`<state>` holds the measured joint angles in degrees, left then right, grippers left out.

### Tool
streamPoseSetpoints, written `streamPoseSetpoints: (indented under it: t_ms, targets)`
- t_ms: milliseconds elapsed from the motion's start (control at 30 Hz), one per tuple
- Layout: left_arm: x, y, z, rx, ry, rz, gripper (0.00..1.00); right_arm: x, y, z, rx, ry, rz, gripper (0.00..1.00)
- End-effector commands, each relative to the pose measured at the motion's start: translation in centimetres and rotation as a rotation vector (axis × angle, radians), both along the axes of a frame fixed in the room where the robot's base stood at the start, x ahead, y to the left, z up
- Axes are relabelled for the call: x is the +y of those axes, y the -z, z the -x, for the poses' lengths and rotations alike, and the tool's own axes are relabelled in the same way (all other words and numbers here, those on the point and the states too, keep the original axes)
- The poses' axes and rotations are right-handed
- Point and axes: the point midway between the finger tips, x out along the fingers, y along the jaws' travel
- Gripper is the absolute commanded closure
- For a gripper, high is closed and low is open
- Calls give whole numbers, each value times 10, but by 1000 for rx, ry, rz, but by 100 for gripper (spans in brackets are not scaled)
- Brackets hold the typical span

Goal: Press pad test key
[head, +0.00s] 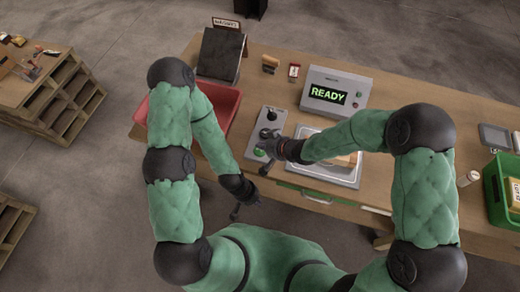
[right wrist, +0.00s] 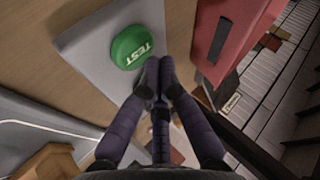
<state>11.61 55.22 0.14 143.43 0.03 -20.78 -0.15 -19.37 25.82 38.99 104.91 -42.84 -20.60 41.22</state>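The green test key (right wrist: 132,47), a round button marked TEST, sits on a grey panel (right wrist: 90,45) in the right wrist view. In the head view the green key (head: 259,152) shows at the panel's near end. My right gripper (head: 267,162) is beside it. In the right wrist view its fingertips (right wrist: 157,68) are together with nothing between them, just beside the key's lower right edge. I cannot tell whether they touch it. My left gripper (head: 240,208) hangs in front of the table's near edge, away from the panel; its finger opening is too small to judge.
The panel also carries black knobs (head: 271,114). A red bin (head: 225,105) lies left of the panel, and a green crate (head: 497,195) stands at the far right.

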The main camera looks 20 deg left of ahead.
Motion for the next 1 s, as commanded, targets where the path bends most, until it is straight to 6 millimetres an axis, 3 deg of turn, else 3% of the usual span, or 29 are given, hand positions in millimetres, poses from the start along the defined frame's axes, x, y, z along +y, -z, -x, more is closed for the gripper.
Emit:
streamPoseSetpoints:
  t_ms: [1000]
  targets:
    - [0,3,0,0,0,0,100,0,8,0,0,0,0,100]
